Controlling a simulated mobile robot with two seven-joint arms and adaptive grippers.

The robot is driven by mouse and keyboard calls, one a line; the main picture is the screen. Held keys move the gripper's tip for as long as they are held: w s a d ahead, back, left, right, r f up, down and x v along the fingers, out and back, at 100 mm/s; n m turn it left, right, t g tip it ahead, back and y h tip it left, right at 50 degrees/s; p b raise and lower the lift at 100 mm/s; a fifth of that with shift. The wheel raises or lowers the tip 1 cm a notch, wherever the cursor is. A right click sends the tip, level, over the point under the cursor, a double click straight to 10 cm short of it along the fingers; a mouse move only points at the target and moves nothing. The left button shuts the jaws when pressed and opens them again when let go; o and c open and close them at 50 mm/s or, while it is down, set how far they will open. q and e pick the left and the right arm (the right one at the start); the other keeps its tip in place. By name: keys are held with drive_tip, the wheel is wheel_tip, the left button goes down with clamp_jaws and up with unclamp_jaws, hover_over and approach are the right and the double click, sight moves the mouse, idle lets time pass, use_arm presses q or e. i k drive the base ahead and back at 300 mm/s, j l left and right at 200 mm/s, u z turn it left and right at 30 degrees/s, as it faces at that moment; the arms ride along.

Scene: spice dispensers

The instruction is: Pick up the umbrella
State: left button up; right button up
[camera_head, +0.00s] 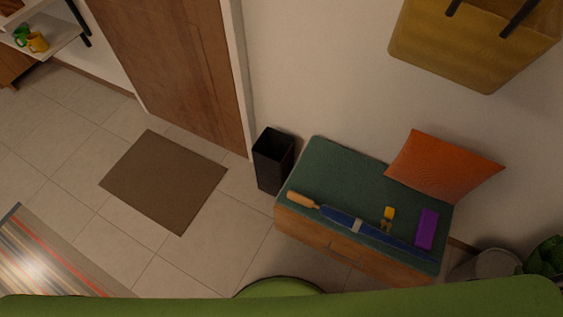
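A closed blue umbrella (340,219) with a light wooden handle (302,200) lies on the green cushioned top of a low wooden bench (342,165). Its handle points to the left and its thin tip points to the lower right. A pale band wraps its middle. Neither of my grippers shows in the head view, and nothing touches the umbrella except the bench.
A yellow object (387,218) and a purple box (426,229) lie close to the umbrella. An orange cushion (443,165) leans on the wall. A black bin (272,160) stands left of the bench. A green surface (300,304) crosses the bottom. Floor left of the bench is open.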

sight(357, 224)
drive_tip(key=k+z, duration=0.1)
drive_tip(key=z, duration=0.9)
